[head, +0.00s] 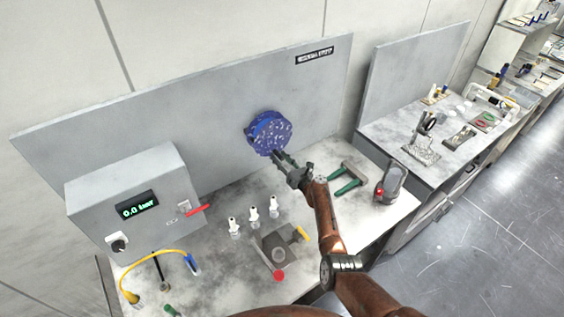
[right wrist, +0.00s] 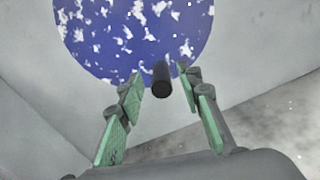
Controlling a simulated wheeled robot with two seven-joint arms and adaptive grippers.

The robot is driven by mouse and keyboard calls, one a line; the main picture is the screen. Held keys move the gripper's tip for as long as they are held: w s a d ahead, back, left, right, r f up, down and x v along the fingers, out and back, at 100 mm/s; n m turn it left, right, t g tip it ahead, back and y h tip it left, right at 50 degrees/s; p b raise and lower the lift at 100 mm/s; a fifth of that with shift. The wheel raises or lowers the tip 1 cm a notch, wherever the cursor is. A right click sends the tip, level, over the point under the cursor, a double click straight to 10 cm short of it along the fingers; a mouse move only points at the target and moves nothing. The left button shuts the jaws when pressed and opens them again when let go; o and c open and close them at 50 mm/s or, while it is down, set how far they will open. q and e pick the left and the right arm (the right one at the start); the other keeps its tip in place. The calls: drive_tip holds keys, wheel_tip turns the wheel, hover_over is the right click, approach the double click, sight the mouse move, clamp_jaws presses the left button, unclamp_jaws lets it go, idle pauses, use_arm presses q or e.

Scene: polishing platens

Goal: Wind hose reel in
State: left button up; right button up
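The hose reel is a blue, white-speckled disc (head: 268,131) on the grey back panel. In the right wrist view its face (right wrist: 135,35) fills the upper middle. A short dark crank knob (right wrist: 161,79) sticks out near its lower edge. My right gripper (head: 278,155) is just below the reel in the head view. In the right wrist view my right gripper (right wrist: 165,88) is open, with its green-padded fingers on either side of the knob and apart from it. The hose itself cannot be made out. My left gripper is not in view.
A grey box with a green display (head: 138,205) and red lever (head: 196,209) stands at the left. Several white-topped bottles (head: 254,217), a yellow hose (head: 150,262) and a green-handled tool (head: 347,178) are on the bench (head: 215,270). A second bench (head: 385,128) is at the right.

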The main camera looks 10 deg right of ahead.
drive_tip(key=v, duration=1.2)
idle(0.3)
